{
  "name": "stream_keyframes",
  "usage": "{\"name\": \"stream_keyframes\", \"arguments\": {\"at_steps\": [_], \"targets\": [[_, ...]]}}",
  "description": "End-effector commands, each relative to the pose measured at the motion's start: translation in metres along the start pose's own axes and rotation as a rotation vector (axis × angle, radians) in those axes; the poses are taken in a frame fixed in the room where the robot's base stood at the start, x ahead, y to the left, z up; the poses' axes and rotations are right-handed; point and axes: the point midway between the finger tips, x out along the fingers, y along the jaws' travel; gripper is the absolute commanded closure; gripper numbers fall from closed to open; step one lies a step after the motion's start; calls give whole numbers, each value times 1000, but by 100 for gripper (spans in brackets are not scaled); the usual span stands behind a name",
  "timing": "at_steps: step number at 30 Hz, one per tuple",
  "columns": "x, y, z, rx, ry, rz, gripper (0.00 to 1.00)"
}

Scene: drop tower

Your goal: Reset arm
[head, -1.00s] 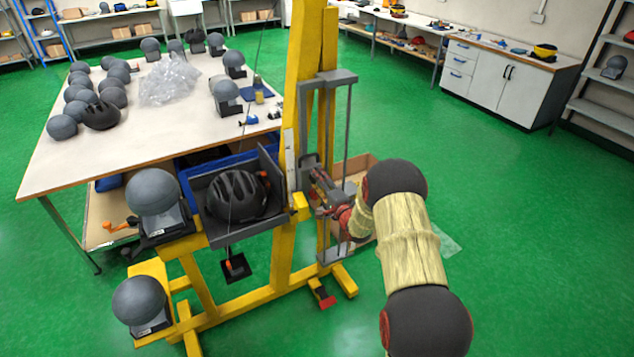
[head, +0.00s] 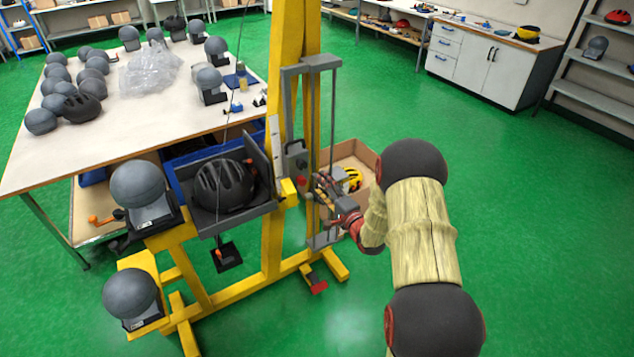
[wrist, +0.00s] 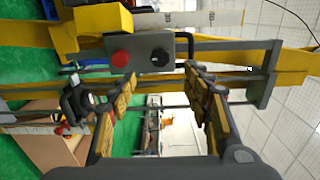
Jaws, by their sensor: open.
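My arm reaches in from the right in the head view. My gripper (head: 322,188) is open and empty, beside the yellow drop tower (head: 282,130) and in front of its grey guide frame. In the wrist view my gripper's two padded fingers (wrist: 163,88) stand apart with nothing between them. A grey control box (head: 297,158) on the tower shows a red button (head: 302,181). In the wrist view the red button (wrist: 120,59) and a black knob (wrist: 160,57) lie just beyond the fingertips; no contact is visible.
A black helmet (head: 222,186) sits in the tower's grey tray. Grey headforms (head: 138,185) stand on the yellow frame. A cardboard box (head: 365,157) with a yellow helmet (head: 351,181) is behind my gripper. The green floor at right (head: 520,220) is clear.

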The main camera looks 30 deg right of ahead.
Motion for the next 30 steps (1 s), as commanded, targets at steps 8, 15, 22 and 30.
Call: {"name": "stream_keyframes", "arguments": {"at_steps": [8,15,22,30], "targets": [[-1,0,0,0,0,-1,51],[-1,0,0,-2,0,-1,51],[-2,25,-6,-167,14,96,51],[-64,138,-34,-530,8,621,51]]}}
